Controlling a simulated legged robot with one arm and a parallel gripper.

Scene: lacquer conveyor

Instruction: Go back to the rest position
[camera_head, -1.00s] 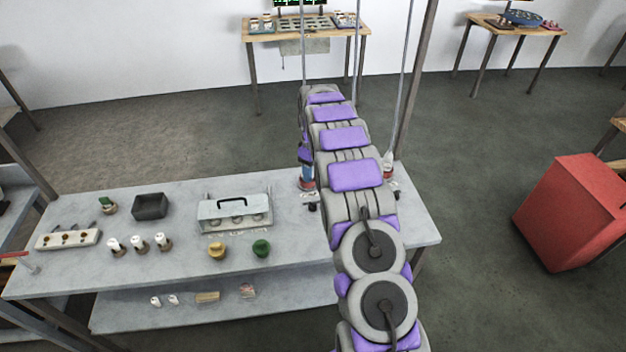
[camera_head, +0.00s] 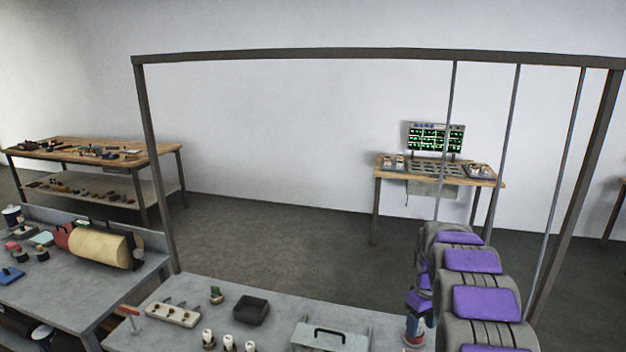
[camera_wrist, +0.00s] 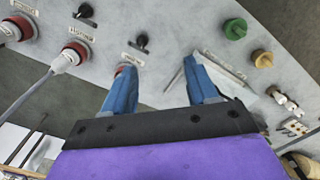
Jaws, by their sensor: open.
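My gripper (camera_wrist: 162,92) shows in the wrist view with its two blue fingers apart. Nothing is between the fingers, and it hangs above the grey conveyor bench (camera_wrist: 155,40). In the head view my purple and grey arm reaches over the right part of the bench (camera_head: 285,308), and the gripper's end is mostly hidden behind it.
A handled metal box (camera_head: 330,337), a dark bin (camera_head: 251,310) and several white-topped pegs stand on the bench. In the wrist view, red connectors (camera_wrist: 75,53) with cables, green (camera_wrist: 235,28) and yellow (camera_wrist: 262,59) knobs lie near. A metal frame (camera_head: 380,55) with hanging rods surrounds the bench.

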